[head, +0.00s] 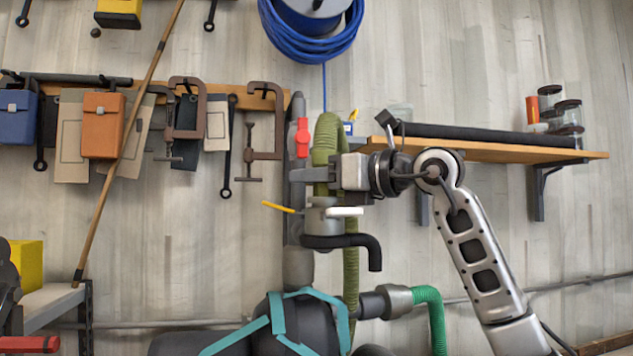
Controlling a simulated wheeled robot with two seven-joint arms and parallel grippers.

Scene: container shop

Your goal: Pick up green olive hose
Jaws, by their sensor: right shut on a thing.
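The green olive hose (326,140) is ribbed. It arches up beside the wall pipe and hangs down again behind my gripper, to the tank below. My right gripper (322,174) reaches in from the right and is shut on the hose's left leg, just above the grey metal fitting (320,217). The fingers hide a short piece of the hose. I do not see my left gripper.
A dark tank with teal straps (278,318) stands below, with a bright green hose (430,300) at its right. A wooden wall shelf (500,150) with jars is at right. Clamps (265,120) hang at left. A wooden pole (130,125) leans on the wall.

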